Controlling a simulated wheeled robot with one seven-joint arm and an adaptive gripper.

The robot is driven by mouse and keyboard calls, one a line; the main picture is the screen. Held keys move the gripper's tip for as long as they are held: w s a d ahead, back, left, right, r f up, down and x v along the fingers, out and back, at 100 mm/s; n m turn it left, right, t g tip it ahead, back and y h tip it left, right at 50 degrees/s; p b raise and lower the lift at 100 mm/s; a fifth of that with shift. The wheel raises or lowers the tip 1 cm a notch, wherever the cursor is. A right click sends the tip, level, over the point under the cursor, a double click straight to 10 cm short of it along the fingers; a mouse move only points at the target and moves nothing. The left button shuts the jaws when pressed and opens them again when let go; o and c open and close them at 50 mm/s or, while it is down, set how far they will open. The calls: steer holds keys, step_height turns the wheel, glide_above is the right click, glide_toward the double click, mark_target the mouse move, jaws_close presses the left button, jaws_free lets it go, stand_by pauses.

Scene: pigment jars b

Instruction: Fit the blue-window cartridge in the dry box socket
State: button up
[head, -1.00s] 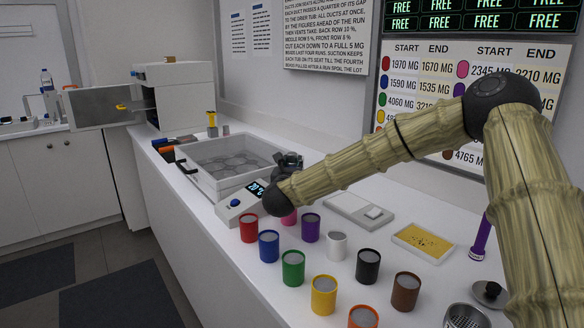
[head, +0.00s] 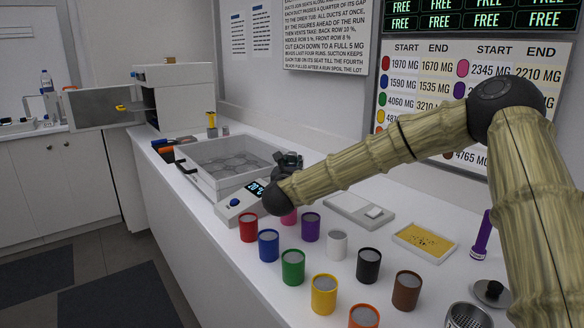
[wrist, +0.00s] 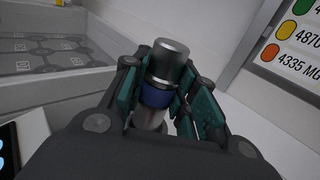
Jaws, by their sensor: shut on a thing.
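My gripper (wrist: 165,95) is shut on the blue-window cartridge (wrist: 170,58), a metallic cylinder with a dark blue band (wrist: 157,95). The cartridge stands roughly upright between the teal finger pads. A paler metal part (wrist: 150,119) shows below the band; I cannot tell whether it is the cartridge's own end or something under it. In the head view my gripper (head: 288,162) is by the right corner of the white tray with hexagonal cells, behind the small display unit. The cartridge is hidden there. I cannot make out the dry box socket.
The white hexagon-cell tray (head: 190,153) is left of my gripper. The display unit (head: 240,204) stands in front. Several coloured jars, such as the red one (head: 248,228), stand nearby on the counter. A white cabinet (head: 180,97) has its door open. The wall rises close behind.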

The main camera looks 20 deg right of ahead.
steer(key=shift+f+b, duration=0.55)
steer(key=o, duration=1.1)
step_height(320, 180, up, 10)
steer(key=shift+r, duration=0.1)
